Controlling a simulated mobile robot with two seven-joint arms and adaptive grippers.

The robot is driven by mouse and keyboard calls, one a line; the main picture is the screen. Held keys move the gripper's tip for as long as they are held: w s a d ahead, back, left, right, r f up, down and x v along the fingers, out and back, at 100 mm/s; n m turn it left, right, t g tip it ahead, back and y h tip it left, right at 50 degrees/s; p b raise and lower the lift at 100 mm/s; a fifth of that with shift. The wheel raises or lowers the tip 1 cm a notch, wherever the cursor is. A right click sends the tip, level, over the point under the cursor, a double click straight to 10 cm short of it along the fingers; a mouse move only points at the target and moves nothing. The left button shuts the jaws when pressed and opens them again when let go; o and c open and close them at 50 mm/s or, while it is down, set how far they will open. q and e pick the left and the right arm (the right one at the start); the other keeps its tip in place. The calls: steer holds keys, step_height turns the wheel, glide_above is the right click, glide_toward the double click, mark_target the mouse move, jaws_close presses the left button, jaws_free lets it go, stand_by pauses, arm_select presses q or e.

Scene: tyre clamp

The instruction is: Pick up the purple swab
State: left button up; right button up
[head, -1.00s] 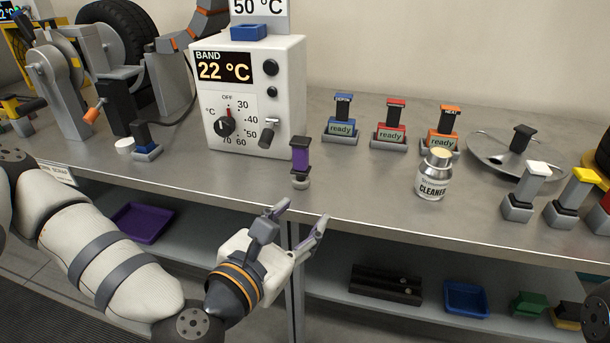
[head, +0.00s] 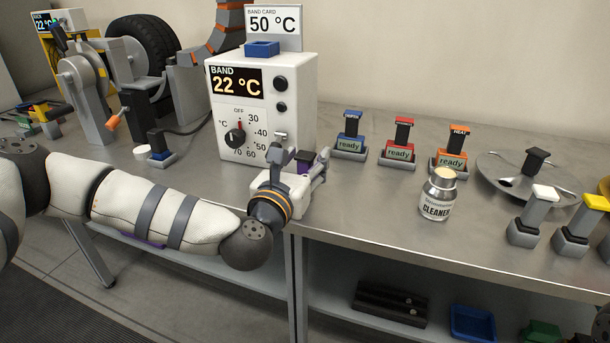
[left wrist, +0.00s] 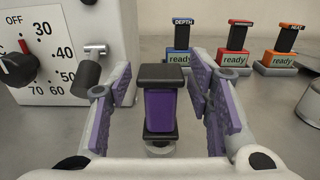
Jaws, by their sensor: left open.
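The purple swab (left wrist: 161,112) stands upright on the bench, with a dark cap, a purple body and a pale round foot. In the left wrist view it is between the two open fingers of my left gripper (left wrist: 163,112), with a gap on each side. In the head view my left gripper (head: 298,164) reaches over the bench edge in front of the white control box. It hides most of the swab there; only a bit of purple and dark cap (head: 304,157) shows between the fingers. My right gripper is not in view.
The white control box (head: 300,105), reading 22 °C, stands just behind and left of the gripper. Blue (head: 350,135), red (head: 400,143) and orange (head: 453,150) "ready" pieces stand to the right. A cleaner bottle (head: 438,197) and a metal dish (head: 490,180) are farther right. The bench front between gripper and bottle is clear.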

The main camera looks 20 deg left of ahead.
arm_select(q)
steer(key=shift+w, duration=0.1)
steer(key=c, duration=1.1)
